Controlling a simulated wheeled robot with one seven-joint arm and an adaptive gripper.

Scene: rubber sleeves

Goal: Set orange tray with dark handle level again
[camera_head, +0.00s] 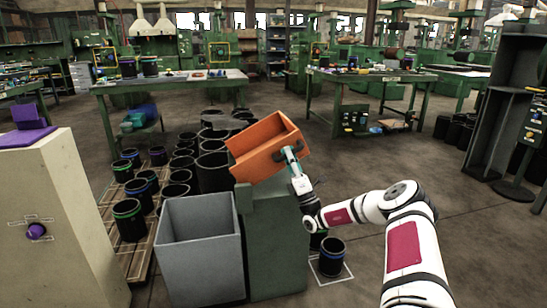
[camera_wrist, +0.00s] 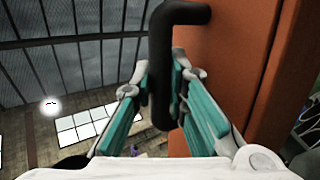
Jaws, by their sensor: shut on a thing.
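The orange tray (camera_head: 262,148) is tilted in the head view, its right end higher than its left. It is above the green cabinet (camera_head: 275,240); whether it touches the cabinet top I cannot tell. My gripper (camera_head: 291,152) is at the tray's near right side. In the wrist view the dark handle (camera_wrist: 160,70) stands between the teal fingers of my gripper (camera_wrist: 165,90), which are shut on it. The orange wall of the tray (camera_wrist: 225,50) fills the right of that view.
A grey open bin (camera_head: 200,235) stands left of the green cabinet. Several black cylinders (camera_head: 212,170) stand behind, and one dark cylinder (camera_head: 331,258) stands on the floor at right. A beige cabinet (camera_head: 50,210) is at far left.

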